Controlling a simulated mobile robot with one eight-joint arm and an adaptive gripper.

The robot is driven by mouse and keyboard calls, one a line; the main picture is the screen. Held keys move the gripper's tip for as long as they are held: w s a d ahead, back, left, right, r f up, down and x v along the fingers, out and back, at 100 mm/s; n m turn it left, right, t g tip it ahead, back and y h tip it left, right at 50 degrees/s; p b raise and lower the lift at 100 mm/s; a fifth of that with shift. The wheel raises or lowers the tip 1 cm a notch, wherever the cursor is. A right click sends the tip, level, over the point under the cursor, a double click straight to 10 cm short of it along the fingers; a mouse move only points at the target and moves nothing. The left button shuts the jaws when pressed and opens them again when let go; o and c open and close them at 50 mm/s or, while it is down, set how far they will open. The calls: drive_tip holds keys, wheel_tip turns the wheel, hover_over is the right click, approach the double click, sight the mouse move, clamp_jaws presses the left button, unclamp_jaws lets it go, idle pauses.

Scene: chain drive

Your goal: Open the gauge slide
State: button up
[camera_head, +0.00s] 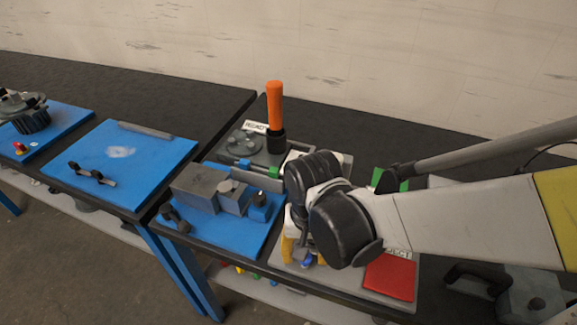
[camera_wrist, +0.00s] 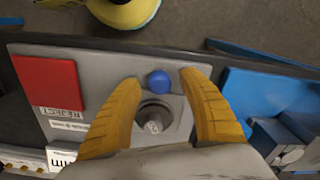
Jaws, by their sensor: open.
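A grey gauge plate (camera_wrist: 105,72) lies below my gripper in the wrist view. A round blue knob (camera_wrist: 159,82) stands near its edge, beside a dark round recess with a grey cylindrical piece (camera_wrist: 153,120) in it. I cannot tell which part is the slide itself. My gripper (camera_wrist: 160,77) is open, its yellow fingers on either side of the knob and recess. Nothing is held, and I cannot tell whether a finger touches the knob. In the head view, the blue knob (camera_head: 307,264) shows just beneath my gripper (camera_head: 300,252), and my wrist hides much of the plate.
A red pad (camera_head: 390,277) labelled REJECT lies at the plate's right. A blue board (camera_head: 215,232) with grey blocks (camera_head: 195,187) is to the left. Behind stands an upright orange handle (camera_head: 275,105). The table's dark front edge (camera_wrist: 180,50) runs close by the knob.

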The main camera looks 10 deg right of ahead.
wheel_tip(320, 180, up, 12)
idle(0.5)
drive_tip(key=shift+f, duration=0.1)
drive_tip(key=w+d+r+n+t, duration=0.1)
drive_tip(key=w+d+n+t, duration=0.1)
drive_tip(key=d+t, duration=0.5)
drive_tip(key=shift+d+r, duration=0.15)
drive_tip(key=shift+d, duration=0.95)
